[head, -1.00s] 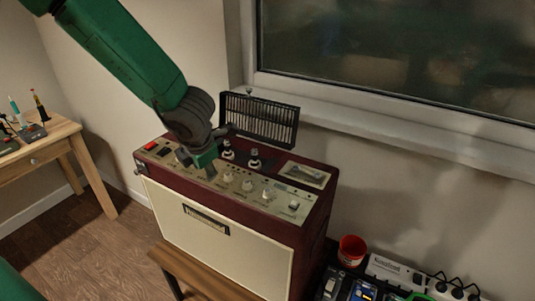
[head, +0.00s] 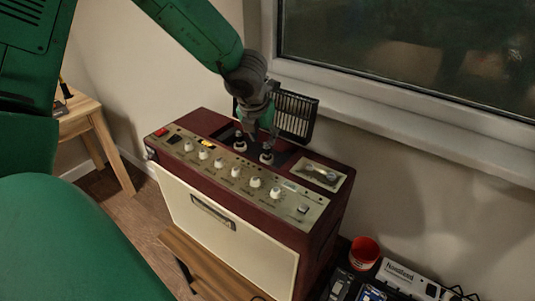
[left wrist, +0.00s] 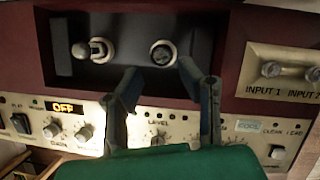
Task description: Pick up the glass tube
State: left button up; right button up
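Two tubes stand upright in the dark recess on top of the amplifier (head: 180,128). The left tube (head: 240,141) also shows in the left wrist view (left wrist: 100,50). The right tube (head: 267,155) is seen nearly end-on in the left wrist view (left wrist: 163,53). My left gripper (head: 260,137) points down over the recess, close to the right tube. In the left wrist view its two fingers (left wrist: 159,66) are apart, with the right tube between and just beyond their tips. I cannot tell whether they touch it. My right gripper is not in view.
A black slatted grille (head: 296,115) leans behind the amplifier below the window. The front panel has several knobs and a lit OFF display (left wrist: 64,107). A red cup (head: 364,252) stands at lower right. A wooden table (head: 100,125) is at left.

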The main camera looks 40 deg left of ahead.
aim_at(266, 142)
pick_arm(q)
jog(key=x, duration=0.5)
jog(key=shift+w+f, duration=0.3)
jog(key=shift+w, duration=0.05)
jog(key=shift+s, duration=0.1)
jog(key=c, duration=0.6)
